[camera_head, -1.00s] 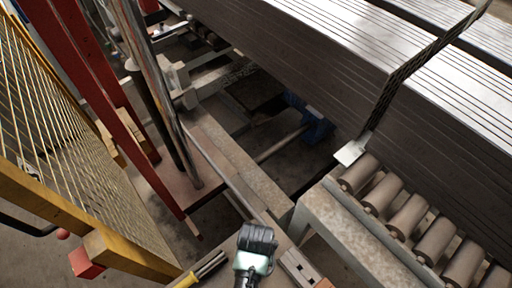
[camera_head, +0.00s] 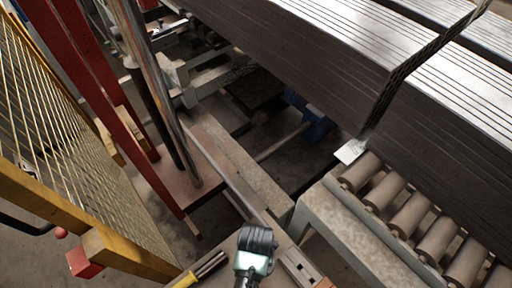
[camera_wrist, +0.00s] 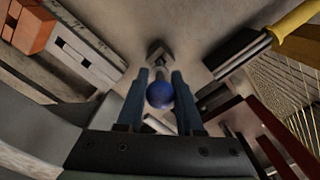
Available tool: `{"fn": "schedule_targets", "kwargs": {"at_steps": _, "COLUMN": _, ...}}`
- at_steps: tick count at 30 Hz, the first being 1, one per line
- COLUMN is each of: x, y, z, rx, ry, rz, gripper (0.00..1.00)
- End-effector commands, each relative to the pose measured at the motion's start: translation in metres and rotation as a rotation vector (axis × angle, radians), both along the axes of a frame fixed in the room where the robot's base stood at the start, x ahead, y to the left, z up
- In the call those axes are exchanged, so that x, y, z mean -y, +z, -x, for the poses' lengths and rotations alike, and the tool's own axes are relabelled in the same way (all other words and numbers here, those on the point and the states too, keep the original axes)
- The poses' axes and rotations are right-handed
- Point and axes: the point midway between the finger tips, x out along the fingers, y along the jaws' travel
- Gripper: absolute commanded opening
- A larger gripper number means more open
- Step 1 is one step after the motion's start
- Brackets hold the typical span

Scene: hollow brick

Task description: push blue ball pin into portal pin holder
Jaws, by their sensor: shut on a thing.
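The blue ball pin shows in the wrist view as a round blue ball (camera_wrist: 160,95) between the two fingers of my gripper (camera_wrist: 160,76). My gripper is shut on it. Beyond the fingertips stands a small dark grey metal piece (camera_wrist: 158,53); I cannot tell whether it is the portal pin holder. The pin's shaft is not clearly visible, and I cannot tell whether it touches that piece. In the head view the dark end of my arm is at the bottom middle, and it hides the fingers and the ball.
A grey slotted block (camera_head: 301,266) lies right of my arm, with an orange block (camera_wrist: 30,24) near it. A yellow-handled tool (camera_head: 200,271) lies to the left. A roller conveyor (camera_head: 408,217), stacked metal sheets (camera_head: 325,70) and a yellow mesh fence (camera_head: 70,170) stand around.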

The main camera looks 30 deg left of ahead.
Motion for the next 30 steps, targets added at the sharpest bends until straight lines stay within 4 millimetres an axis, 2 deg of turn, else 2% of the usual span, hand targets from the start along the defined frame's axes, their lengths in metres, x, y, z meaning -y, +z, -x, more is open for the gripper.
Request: {"fn": "schedule_targets", "kwargs": {"at_steps": 30, "x": 0.000, "y": -0.019, "z": 0.000, "rx": 0.001, "ry": 0.000, "rz": 0.000, "gripper": 0.00}}
